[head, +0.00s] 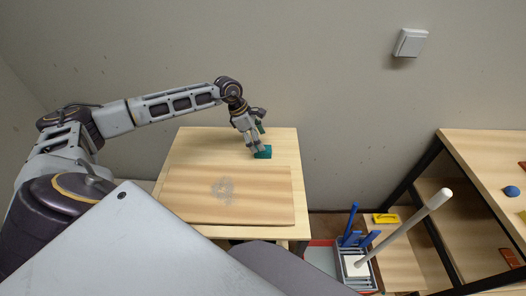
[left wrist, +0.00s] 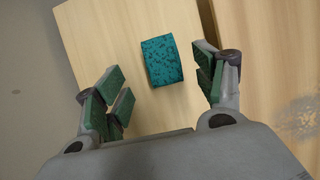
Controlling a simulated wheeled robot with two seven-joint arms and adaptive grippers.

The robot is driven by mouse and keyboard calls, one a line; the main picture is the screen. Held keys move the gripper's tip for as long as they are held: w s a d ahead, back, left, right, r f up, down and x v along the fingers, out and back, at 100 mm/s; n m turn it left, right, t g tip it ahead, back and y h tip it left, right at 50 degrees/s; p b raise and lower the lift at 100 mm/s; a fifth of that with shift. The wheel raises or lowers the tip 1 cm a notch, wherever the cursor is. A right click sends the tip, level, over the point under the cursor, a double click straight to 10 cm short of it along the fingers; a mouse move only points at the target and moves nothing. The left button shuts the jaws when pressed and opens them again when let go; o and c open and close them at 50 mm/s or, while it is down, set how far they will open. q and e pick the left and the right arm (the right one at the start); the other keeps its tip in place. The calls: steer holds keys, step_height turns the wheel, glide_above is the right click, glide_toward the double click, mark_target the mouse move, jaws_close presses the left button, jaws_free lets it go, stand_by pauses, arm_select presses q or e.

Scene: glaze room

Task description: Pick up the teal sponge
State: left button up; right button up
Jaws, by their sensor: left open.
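The teal sponge (head: 264,153) lies on the far part of a light wooden table in the head view. In the left wrist view the teal sponge (left wrist: 162,60) is a dark-speckled block lying between and just beyond my fingers. My left gripper (head: 258,145) reaches down over the sponge from the left. In the left wrist view the left gripper (left wrist: 160,84) is open, with green pads on both sides and clear gaps to the sponge. My right gripper is not in view.
A wooden board (head: 265,198) with a grey smudge covers the near part of the table (head: 200,145). To the right stand a bucket with a white pole (head: 405,228) and blue handles, and a wooden shelf (head: 480,150) with small items. A wall stands behind.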

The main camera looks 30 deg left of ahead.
mark_target(263, 152)
arm_select(q)
steer(key=shift+f, duration=0.3)
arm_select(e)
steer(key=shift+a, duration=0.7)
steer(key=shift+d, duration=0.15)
arm_select(q)
steer(key=shift+d, duration=0.1)
steer(key=shift+w+d+f, duration=0.1)
steer(key=shift+d+f, duration=0.15)
steer(key=shift+f, duration=0.2)
steer(key=p+x, duration=0.1)
steer(key=x, duration=0.1)
steer(key=shift+d+f, duration=0.15)
steer(key=shift+f, duration=0.15)
steer(key=shift+w+d+f, duration=0.15)
steer(key=shift+d+f, duration=0.05)
steer(key=shift+f, duration=0.45)
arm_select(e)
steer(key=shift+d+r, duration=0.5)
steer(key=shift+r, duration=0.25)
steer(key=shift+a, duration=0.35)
